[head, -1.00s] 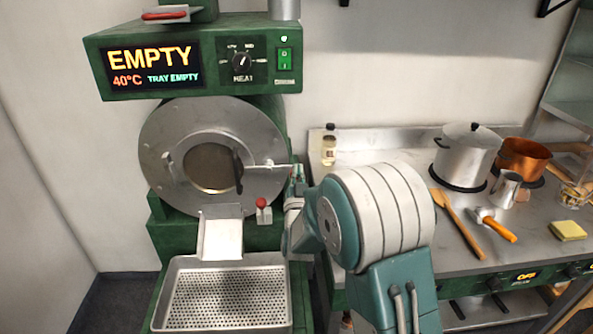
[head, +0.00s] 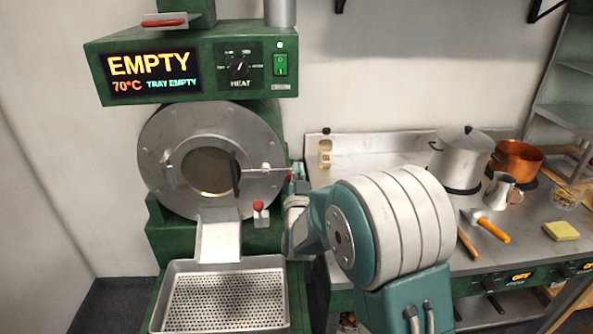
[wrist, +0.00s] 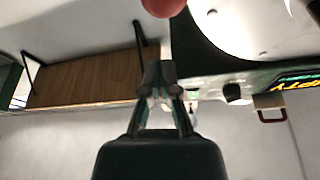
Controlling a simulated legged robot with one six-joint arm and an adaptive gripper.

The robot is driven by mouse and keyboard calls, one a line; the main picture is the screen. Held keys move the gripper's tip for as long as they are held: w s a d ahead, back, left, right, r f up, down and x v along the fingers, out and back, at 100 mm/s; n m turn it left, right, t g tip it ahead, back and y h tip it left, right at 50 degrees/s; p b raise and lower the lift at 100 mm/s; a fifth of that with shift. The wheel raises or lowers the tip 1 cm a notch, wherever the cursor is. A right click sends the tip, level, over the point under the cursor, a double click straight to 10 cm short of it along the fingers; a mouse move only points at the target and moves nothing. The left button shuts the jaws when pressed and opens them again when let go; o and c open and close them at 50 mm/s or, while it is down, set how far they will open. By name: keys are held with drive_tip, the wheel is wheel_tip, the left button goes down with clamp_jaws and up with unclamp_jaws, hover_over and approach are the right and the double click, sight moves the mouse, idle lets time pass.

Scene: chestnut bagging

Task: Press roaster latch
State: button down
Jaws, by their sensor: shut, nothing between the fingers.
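The green roaster (head: 175,243) stands at the left in the head view. Its round metal door (head: 165,140) is shut, with a dark handle (head: 235,172) and a horizontal metal bar (head: 262,167) reaching right to a small red tip (head: 290,176). My gripper (head: 296,188) is beside the bar's right end, partly hidden by my arm. In the wrist view my gripper (wrist: 158,72) is shut and empty. A blurred red knob (wrist: 163,6) shows close above it; I cannot tell whether they touch.
The display (head: 152,72) reads EMPTY, 70°C, TRAY EMPTY. A chute (head: 219,240) leads to an empty perforated tray (head: 167,268). A wooden shelf (wrist: 90,75) shows in the wrist view.

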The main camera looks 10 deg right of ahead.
drive_tip(key=v, duration=0.7)
drive_tip(key=shift+s+a, duration=0.25)
drive_tip(key=shift+s, duration=0.05)
drive_tip(key=s+d+n+g, duration=0.1)
drive_tip(key=s+g, duration=0.4)
drive_tip(key=s, duration=0.5)
drive_tip(key=s+d+r+n+g+y, duration=0.1)
drive_tip(key=s+d+g, duration=0.3)
drive_tip(key=s, duration=0.6)
drive_tip(key=s+d+r+n+g, duration=0.1)
drive_tip(key=s+d+g, duration=0.1)
drive_tip(key=s+g, duration=0.5)
drive_tip(key=s, duration=0.3)
drive_tip(key=shift+s+d+y, duration=0.3)
drive_tip(key=shift+d+y, duration=0.1)
idle(0.4)
